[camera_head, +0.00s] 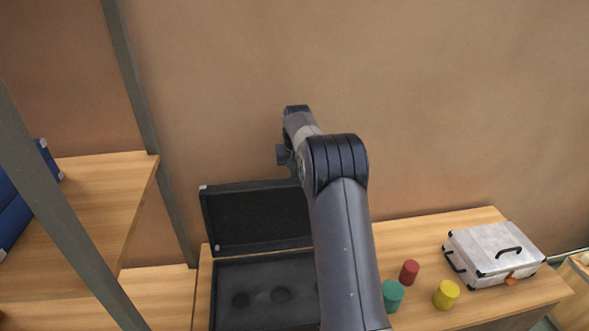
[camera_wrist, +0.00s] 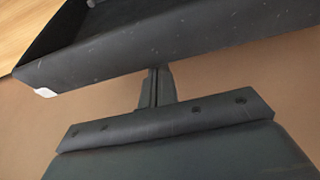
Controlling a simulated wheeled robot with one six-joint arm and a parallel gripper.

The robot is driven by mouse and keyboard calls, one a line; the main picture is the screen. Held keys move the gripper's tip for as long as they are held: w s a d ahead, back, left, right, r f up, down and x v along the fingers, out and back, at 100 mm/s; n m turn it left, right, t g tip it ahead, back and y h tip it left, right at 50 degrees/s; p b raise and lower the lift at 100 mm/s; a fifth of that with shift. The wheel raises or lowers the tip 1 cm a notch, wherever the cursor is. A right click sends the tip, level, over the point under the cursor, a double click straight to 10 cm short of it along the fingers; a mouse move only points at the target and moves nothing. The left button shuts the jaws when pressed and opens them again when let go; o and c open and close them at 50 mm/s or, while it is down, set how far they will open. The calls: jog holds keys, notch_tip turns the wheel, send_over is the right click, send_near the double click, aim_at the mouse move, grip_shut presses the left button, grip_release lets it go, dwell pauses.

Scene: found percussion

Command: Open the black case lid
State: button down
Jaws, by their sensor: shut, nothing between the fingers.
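The black case (camera_head: 225,270) stands on the wooden table with its lid (camera_head: 250,222) raised, standing up at its back edge. Its dark inside shows round recesses. My arm hides the right part of the case and lid. In the wrist view, a long edge of the lid (camera_wrist: 190,45) with a pale corner crosses the top of the picture. My gripper (camera_wrist: 156,75) is shut and empty, its fingertips at or just behind that edge; I cannot tell whether they touch it. In the head view my gripper is hidden behind the arm and lid.
Right of the case stand a teal cylinder (camera_head: 393,296), a red cylinder (camera_head: 409,272) and a yellow cylinder (camera_head: 446,294). A silver case (camera_head: 492,250) sits at the table's right end. A wooden shelf (camera_head: 100,190) with blue items and grey posts is at left. A brown wall is behind.

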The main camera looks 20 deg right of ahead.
aim_at(297, 183)
jog(key=s+b, duration=0.1)
jog(key=b, duration=0.2)
jog(key=shift+s+a+t, duration=0.15)
jog(key=shift+s+t, duration=0.1)
jog(key=shift+t, duration=0.15)
jog(key=shift+s+a+r+b, duration=0.1)
jog(key=shift+s+r+b, duration=0.1)
jog(key=shift+s+b, duration=0.35)
jog(key=shift+s+a+r+b, duration=0.15)
jog(key=shift+s+r+b, duration=0.15)
jog(key=shift+s, duration=0.4)
jog(key=shift+s+a+r+b, duration=0.1)
jog(key=shift+s+r+b, duration=0.05)
jog(key=shift+s+b, duration=0.4)
jog(key=shift+s, duration=0.1)
jog(key=s+p+v, duration=0.1)
jog(key=p+v, duration=0.5)
jog(key=v, duration=0.4)
jog(key=shift+a+f, duration=0.2)
jog(key=shift+a, duration=0.05)
jog(key=shift+f, duration=0.1)
